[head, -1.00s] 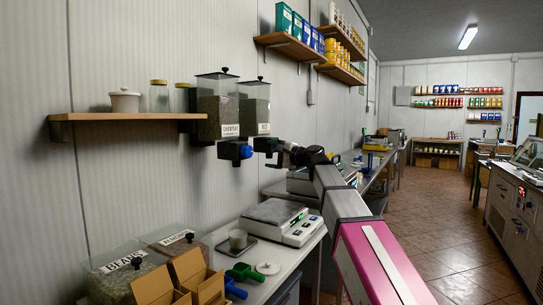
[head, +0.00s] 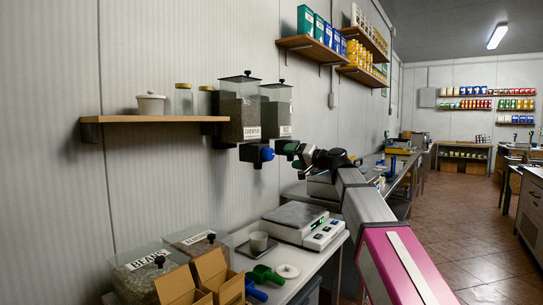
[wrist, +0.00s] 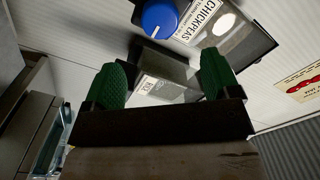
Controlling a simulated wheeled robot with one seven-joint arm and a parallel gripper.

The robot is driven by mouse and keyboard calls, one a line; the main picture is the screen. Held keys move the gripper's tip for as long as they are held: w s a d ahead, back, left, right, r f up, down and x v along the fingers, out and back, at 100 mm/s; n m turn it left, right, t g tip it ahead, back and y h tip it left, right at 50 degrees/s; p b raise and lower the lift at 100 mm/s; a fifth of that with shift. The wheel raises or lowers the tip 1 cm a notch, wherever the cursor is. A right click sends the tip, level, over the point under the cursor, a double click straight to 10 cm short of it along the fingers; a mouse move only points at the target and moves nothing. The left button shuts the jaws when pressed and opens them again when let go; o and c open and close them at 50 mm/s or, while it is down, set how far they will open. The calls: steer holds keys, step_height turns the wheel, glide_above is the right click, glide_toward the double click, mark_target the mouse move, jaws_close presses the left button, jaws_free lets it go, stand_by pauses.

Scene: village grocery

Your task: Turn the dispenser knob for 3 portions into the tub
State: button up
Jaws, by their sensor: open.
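Two clear dispensers hang on the left wall. The chickpeas dispenser (head: 240,112) has a blue knob (head: 258,153), also large at the top of the wrist view (wrist: 159,19). The blue knob is outside the fingers.
A scale (head: 300,222) stands right of the tub. Bean bins (head: 150,275), open cardboard boxes (head: 212,268) and green and blue scoops (head: 262,274) crowd the near counter. A shelf (head: 155,118) with jars is left of the dispensers. The floor at right is clear.

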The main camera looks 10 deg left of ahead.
mark_target(272, 154)
steer(key=w+a+n, duration=0.1)
steer(key=a+n, duration=0.2)
steer(key=w+a+n, duration=0.1)
steer(key=a+n, duration=0.2)
steer(key=w+a+n, duration=0.2)
steer(key=a+n, duration=0.2)
stand_by(0.7)
steer(key=c, duration=0.9)
